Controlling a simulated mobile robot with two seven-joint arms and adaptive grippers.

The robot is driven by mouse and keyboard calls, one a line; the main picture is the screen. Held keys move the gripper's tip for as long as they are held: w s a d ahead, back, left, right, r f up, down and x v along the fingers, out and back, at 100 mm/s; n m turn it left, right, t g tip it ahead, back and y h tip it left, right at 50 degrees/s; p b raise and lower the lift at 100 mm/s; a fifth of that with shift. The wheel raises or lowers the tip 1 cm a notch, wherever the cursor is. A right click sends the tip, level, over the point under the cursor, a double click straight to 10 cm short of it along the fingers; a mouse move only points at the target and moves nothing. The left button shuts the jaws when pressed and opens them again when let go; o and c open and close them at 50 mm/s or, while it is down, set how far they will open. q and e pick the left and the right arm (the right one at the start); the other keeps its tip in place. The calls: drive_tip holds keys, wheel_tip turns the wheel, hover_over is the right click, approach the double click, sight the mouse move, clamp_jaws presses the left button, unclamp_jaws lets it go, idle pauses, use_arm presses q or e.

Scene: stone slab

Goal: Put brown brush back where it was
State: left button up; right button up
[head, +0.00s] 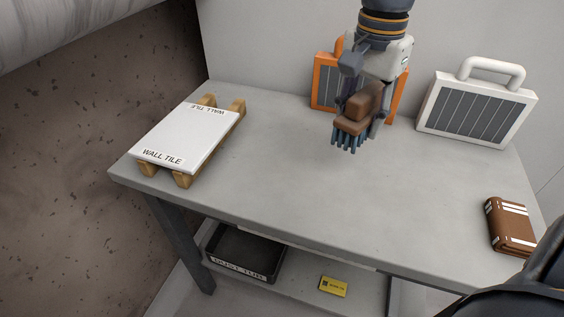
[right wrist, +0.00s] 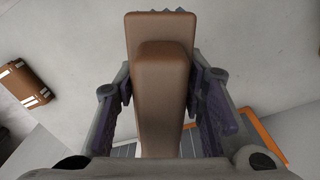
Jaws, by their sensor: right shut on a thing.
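The brown brush (head: 359,112) has a brown body and blue-grey bristles that point down. My right gripper (head: 362,98) is shut on the brush and holds it over the back part of the stone slab table (head: 270,180), in front of the orange case. In the right wrist view the brush (right wrist: 163,75) sits between the two fingers of the right gripper (right wrist: 165,95). The bristles show only as small tips at its far end there. Whether the bristles touch the table is hard to tell, but they look raised above it. My left gripper is not in view.
A white wall tile (head: 185,135) lies on a wooden pallet at the left. An orange case (head: 327,85) and a white case (head: 470,108) stand at the back. A brown book-like item (head: 510,226) lies at the right. A dark tub (head: 243,255) and yellow box (head: 333,287) are below. The middle is clear.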

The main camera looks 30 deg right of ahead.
drive_tip(key=w+a+f, duration=0.4)
drive_tip(key=a+f, duration=0.1)
drive_tip(key=a, duration=0.2)
drive_tip(key=b, duration=0.2)
hover_over(289, 179)
wheel_tip(289, 179, down, 4)
drive_tip(key=shift+s+a+f, duration=0.1)
drive_tip(key=shift+s+f, duration=0.05)
drive_tip(key=shift+f, duration=0.1)
wheel_tip(289, 179, down, 2)
drive_tip(key=shift+f, duration=0.25)
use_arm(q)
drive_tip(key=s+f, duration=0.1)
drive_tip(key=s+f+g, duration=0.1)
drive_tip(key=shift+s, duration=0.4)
use_arm(e)
drive_tip(key=shift+c, duration=0.6)
drive_tip(key=o, duration=1.3)
